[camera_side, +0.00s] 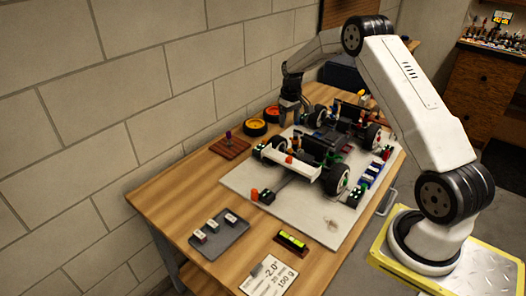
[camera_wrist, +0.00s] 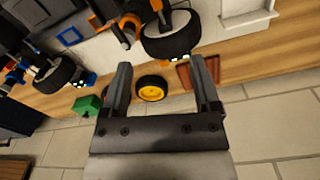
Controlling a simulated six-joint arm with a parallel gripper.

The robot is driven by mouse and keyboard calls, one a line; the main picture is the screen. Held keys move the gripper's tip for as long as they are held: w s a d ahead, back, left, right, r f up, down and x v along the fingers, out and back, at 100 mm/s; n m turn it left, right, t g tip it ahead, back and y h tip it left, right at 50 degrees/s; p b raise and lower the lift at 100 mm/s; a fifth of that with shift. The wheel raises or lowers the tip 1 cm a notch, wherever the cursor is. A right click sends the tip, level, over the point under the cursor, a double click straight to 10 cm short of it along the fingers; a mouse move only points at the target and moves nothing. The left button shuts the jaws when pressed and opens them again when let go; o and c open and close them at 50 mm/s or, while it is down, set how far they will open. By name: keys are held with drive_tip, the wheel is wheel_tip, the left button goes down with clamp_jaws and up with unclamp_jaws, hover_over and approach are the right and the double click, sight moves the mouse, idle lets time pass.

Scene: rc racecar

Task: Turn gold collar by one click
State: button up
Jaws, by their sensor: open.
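The RC racecar (camera_side: 290,160) stands on a pale board on the bench, with its wheels and white wing showing. In the wrist view one black tyre (camera_wrist: 170,38) is above my fingers, with orange parts (camera_wrist: 128,32) to its left. I cannot make out for sure which part is the gold collar. My gripper (camera_wrist: 160,65) is open and empty. In the side view my gripper (camera_side: 291,103) is at the far end of the car, near the wall. A loose yellow-hubbed wheel (camera_wrist: 151,88) shows between and below my fingers, apart from them.
Two loose wheels (camera_side: 255,127) lie by the wall beside a reddish-brown block (camera_side: 230,146). A grey tray (camera_side: 219,232) with small weights, a yellow-green level (camera_side: 291,241) and a printed card (camera_side: 269,277) are at the near end. The pale board (camera_side: 332,222) has bare room.

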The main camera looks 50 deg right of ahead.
hover_over(295, 139)
drive_tip(key=d, duration=0.1)
drive_tip(key=shift+w+f, duration=0.2)
drive_tip(key=shift+f, duration=0.85)
drive_tip(key=shift+f, duration=3.9)
clamp_jaws()
